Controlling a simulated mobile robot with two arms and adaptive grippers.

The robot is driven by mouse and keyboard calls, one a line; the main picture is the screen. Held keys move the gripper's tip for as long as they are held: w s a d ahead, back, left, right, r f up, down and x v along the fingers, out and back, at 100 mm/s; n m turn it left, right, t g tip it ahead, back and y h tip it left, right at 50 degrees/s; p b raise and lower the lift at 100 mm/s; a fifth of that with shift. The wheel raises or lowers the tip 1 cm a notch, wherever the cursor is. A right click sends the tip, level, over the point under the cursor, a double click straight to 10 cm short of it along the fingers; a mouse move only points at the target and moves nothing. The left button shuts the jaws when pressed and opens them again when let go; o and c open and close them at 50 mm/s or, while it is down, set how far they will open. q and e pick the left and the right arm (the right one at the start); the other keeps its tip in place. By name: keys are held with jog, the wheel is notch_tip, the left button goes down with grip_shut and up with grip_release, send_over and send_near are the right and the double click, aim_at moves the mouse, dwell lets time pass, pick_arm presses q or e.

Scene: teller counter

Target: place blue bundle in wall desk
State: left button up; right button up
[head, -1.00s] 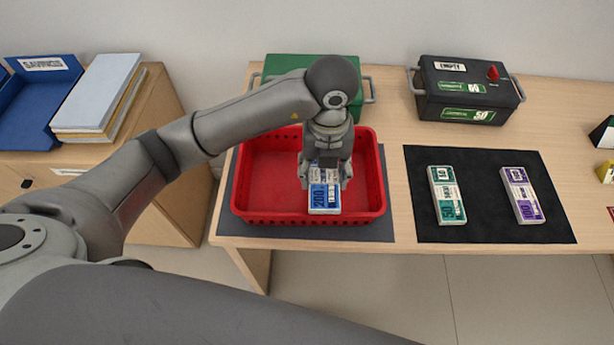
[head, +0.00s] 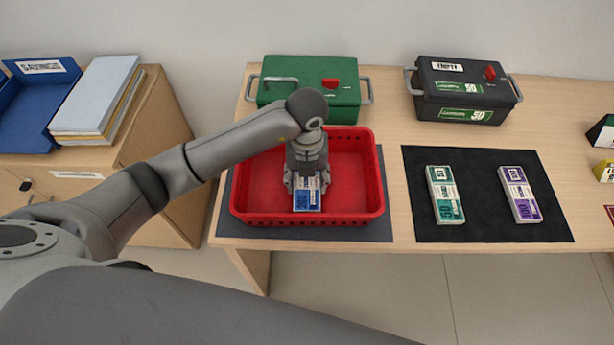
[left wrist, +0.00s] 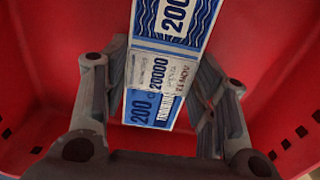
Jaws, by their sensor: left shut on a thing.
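The blue bundle (head: 307,199) is a banded stack marked 200. My left gripper (head: 306,182) is shut on it, inside the outline of the red basket (head: 360,212). In the left wrist view the blue bundle (left wrist: 152,95) sits between the two fingers (left wrist: 160,105), with red basket walls around. I cannot tell whether the bundle touches the basket floor. The task's wall desk cannot be told for sure; a wooden desk (head: 390,130) stands along the wall under the basket. My right gripper is not in view.
A green bundle (head: 445,195) and a purple bundle (head: 520,194) lie on a black mat (head: 485,220). A green cash box (head: 345,95) and a black cash box (head: 465,92) stand behind. Blue tray (head: 30,110) and folders (head: 100,95) are on the left cabinet.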

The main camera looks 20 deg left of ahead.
aim_at(307, 182)
pick_arm(q)
jog(key=shift+f, duration=0.15)
jog(key=o, duration=1.1)
jog(key=shift+c, duration=0.2)
notch_tip(307, 182, up, 12)
jog(key=shift+r, duration=0.2)
